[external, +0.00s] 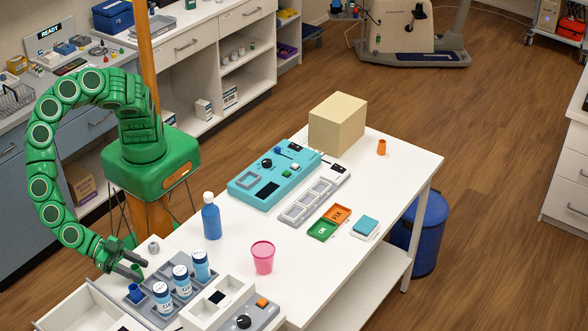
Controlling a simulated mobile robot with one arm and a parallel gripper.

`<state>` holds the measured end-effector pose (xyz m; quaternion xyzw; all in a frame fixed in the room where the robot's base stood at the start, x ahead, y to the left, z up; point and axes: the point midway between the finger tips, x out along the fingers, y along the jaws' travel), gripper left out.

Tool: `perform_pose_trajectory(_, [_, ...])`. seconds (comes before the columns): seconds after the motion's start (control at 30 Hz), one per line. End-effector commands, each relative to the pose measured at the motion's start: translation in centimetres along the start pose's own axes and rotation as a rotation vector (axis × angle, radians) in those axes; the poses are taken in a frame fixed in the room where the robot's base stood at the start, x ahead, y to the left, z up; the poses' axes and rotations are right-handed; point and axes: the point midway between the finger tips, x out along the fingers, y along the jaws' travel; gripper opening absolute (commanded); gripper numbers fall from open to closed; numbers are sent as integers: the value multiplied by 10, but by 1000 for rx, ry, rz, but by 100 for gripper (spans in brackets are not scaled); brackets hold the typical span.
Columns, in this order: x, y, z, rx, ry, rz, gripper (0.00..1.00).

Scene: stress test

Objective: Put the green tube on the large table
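The green tube (136,271) is small and sits between the dark fingers of my gripper (134,267), at the lower left. The gripper appears shut on it, above the near left end of the large white table, just behind a grey rack. The tube's lower part is hard to make out. The large table (340,238) runs from the lower left to the right, with a bare white top around its items.
The grey rack (185,296) holds white-capped bottles and a blue tube (134,293). A blue bottle (211,217), a pink cup (263,258), a teal device (275,175), a box (338,123) and an orange tube (382,147) stand on the table. Its right side has free room.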

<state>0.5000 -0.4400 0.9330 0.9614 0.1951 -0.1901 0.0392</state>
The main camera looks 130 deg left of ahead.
Motion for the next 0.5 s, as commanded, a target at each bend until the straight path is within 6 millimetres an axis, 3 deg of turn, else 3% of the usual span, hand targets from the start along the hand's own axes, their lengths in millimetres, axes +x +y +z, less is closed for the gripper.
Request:
perform_pose_trajectory(0.1, [0, 0, 0, 0, 0, 0, 61])
perform_pose_trajectory(0.5, [-3, 0, -2, 0, 0, 0, 61])
